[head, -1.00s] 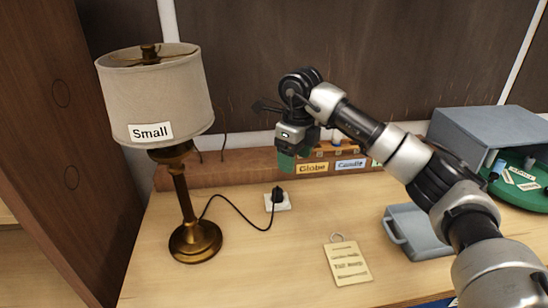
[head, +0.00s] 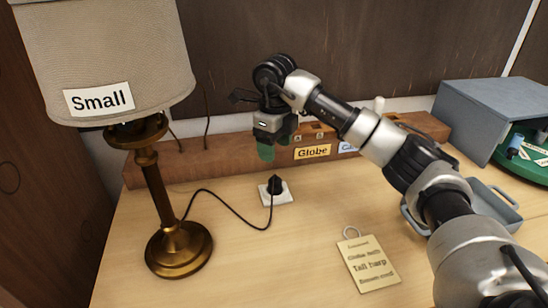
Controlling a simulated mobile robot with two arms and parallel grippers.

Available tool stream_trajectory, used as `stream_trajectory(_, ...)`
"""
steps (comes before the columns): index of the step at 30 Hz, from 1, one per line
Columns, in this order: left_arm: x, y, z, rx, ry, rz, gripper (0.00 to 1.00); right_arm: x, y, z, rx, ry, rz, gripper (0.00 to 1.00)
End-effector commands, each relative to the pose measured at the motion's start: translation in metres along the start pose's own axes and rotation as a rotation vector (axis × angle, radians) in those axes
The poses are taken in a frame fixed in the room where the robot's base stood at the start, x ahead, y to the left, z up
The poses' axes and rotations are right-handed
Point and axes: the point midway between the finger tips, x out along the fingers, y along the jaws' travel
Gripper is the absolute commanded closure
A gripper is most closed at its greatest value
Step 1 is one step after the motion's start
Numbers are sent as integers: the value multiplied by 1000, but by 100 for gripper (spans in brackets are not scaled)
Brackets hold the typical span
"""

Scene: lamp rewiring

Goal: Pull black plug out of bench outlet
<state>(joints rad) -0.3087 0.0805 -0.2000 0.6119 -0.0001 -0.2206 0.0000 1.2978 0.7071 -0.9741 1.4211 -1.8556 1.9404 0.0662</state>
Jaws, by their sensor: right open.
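The black plug (head: 275,185) sits in the white bench outlet (head: 279,197) on the wooden bench top. Its black cord (head: 236,211) curves left to the brass base of the lamp (head: 178,248), whose shade is labelled "Small". My right gripper (head: 272,150) points down above and behind the plug, apart from it, in front of the wooden rack. It is open, with green fingertips and nothing seen between them. My left gripper is not in view.
A wooden rack (head: 203,154) with "Globe" and other labels runs along the back. A tag (head: 368,264) lies on the bench at front. A grey tray (head: 495,205) and grey box (head: 490,105) stand at right, near a green turntable (head: 522,158).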

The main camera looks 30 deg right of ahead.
Motion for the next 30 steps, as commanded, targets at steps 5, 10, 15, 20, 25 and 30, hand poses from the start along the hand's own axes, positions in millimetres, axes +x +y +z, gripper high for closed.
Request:
stream_trajectory(5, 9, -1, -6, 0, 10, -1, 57, 15, 0, 0, 0, 1, 1, 33)
stream_trajectory(10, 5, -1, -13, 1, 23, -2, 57, 36, 0, -1, -1, 5, 2, 33)
stream_trajectory(15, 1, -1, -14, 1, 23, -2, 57, 68, 0, -1, -1, 5, 2, 33)
stream_trajectory(20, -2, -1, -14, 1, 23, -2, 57, 94, 0, 0, 0, 3, 1, 33)
stream_trajectory(25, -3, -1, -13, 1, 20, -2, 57, 111, 0, 0, 0, 2, 1, 33)
stream_trajectory(30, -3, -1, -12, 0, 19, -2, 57, 117, 0, 0, -1, 0, 0, 33)
